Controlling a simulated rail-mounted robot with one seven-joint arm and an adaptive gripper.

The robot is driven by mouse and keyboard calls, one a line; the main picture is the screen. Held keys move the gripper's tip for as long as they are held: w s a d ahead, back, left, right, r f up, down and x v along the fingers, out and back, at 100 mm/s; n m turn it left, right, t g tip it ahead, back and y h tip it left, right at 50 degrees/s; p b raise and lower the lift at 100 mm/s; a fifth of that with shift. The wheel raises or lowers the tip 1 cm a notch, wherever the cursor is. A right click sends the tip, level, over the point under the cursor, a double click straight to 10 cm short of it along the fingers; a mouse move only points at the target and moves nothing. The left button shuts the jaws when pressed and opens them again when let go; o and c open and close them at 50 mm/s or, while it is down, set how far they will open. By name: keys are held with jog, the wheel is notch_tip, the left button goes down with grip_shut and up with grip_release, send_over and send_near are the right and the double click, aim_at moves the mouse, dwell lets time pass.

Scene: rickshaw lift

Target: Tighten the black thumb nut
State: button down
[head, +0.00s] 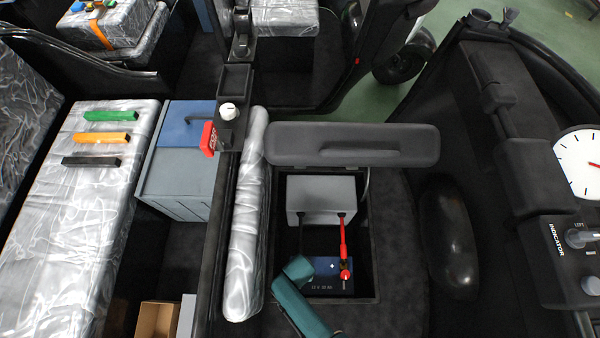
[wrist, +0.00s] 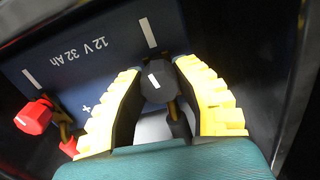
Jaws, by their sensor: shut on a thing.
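The black thumb nut (wrist: 157,84) sits between the yellow fingers of my gripper (wrist: 158,74) in the wrist view; the fingers are shut on it. A short white line marks its top, roughly in line with a white line on the blue battery (wrist: 100,50). A black cable lug shows just below the nut. The red thumb nut (wrist: 33,117) stands apart at left, by the plus sign, with its own white line. In the head view the battery (head: 325,286) lies in a floor well; the black nut and my fingertips are hidden behind my teal arm.
The well's dark walls close in around the battery. A grey box (head: 320,193) with a red cable (head: 343,235) and a black cable sits behind it. A dark lid (head: 350,145) stands open at the back. A silver cushion (head: 247,220) borders the left.

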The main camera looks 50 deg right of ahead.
jog(key=shift+s+m, duration=0.1)
jog(key=shift+m, duration=0.7)
jog(key=c, duration=0.7)
grip_release()
notch_tip(320, 180, up, 12)
jog(key=shift+d, duration=0.1)
